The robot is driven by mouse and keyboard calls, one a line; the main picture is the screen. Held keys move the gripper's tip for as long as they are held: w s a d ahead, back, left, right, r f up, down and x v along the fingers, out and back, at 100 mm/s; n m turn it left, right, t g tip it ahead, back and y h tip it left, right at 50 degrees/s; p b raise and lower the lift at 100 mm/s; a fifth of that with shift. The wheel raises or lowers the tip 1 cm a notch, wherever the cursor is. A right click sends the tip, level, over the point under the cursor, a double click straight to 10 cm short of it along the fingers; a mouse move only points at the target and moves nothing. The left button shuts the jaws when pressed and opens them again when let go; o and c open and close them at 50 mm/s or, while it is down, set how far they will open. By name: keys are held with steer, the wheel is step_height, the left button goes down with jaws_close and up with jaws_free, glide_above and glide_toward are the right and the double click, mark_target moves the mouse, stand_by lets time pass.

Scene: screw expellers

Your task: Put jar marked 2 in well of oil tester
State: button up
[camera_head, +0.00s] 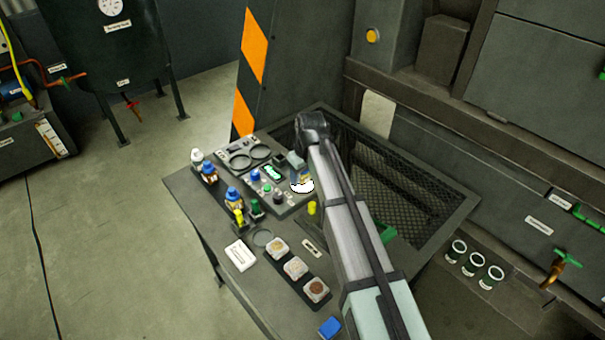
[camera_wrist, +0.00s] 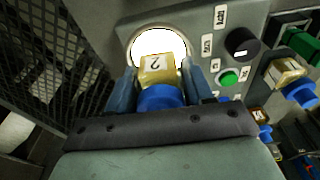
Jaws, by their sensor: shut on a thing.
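My gripper (camera_wrist: 162,88) is shut on the jar marked 2 (camera_wrist: 157,68), a small amber jar with a blue cap, between its two blue-grey fingers in the wrist view. The cap points toward my palm, and the label faces the camera. The oil tester (camera_wrist: 195,38) is a grey panel with a brightly lit white round well (camera_wrist: 150,42). The jar overlaps the lower right part of the well's glow; I cannot tell whether its base is inside or above. In the head view, my gripper (camera_head: 299,166) is at the well (camera_head: 302,187), partly hiding the jar.
Other blue-capped jars (camera_head: 233,196) stand left of the tester, one showing beside it (camera_wrist: 288,75). A sample tray (camera_head: 297,269) sits in front. A mesh grate (camera_head: 400,170) lies right.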

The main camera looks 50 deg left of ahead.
steer(key=shift+d+f, duration=0.1)
steer(key=shift+f, duration=0.6)
stand_by(1.6)
steer(key=o, duration=1)
steer(key=shift+c, duration=0.2)
steer(key=shift+o, duration=0.9)
steer(key=shift+r, duration=4.55)
